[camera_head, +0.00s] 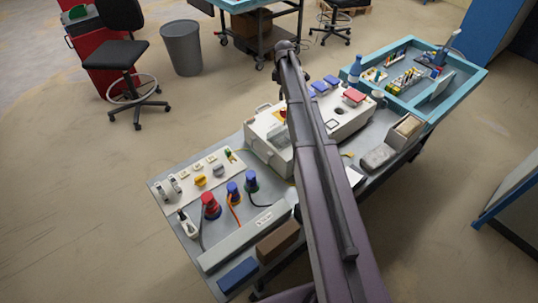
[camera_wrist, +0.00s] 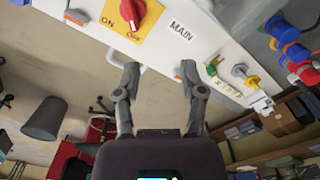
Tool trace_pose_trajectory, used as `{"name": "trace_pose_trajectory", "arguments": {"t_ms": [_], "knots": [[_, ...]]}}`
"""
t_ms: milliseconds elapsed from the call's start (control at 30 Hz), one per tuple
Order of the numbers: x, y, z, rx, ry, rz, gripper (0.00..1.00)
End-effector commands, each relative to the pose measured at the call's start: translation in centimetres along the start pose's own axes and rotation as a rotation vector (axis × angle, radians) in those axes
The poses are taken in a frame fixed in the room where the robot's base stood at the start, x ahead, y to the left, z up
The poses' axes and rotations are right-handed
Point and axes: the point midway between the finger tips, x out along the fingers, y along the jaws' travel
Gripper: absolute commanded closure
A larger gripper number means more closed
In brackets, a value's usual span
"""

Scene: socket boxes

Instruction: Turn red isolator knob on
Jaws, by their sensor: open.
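A "MAIN" label (camera_wrist: 180,32) is right of the plate. My gripper (camera_wrist: 160,70) is open and empty, its fingertips apart below the plate and not touching the knob. In the head view my arm partly covers the white box (camera_head: 259,149) and hides the gripper's fingers.
A panel with switches and red and blue plugs (camera_head: 210,206) lies at the table's left end. Blue-lidded sockets and a red-lidded socket (camera_head: 354,96) stand right of my arm. A teal tray (camera_head: 470,75) is at the far right.

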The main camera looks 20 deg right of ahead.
Motion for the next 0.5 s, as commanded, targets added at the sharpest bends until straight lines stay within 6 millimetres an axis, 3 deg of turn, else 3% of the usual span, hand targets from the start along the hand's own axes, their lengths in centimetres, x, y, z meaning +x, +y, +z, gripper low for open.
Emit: {"name": "trace_pose_trajectory", "arguments": {"t_ms": [33,500], "knots": [[0.4,-1.1,0.0,0.017,0.000,0.000,0.47],[1.9,-7.5,-0.4,0.202,0.000,0.000,0.47]]}}
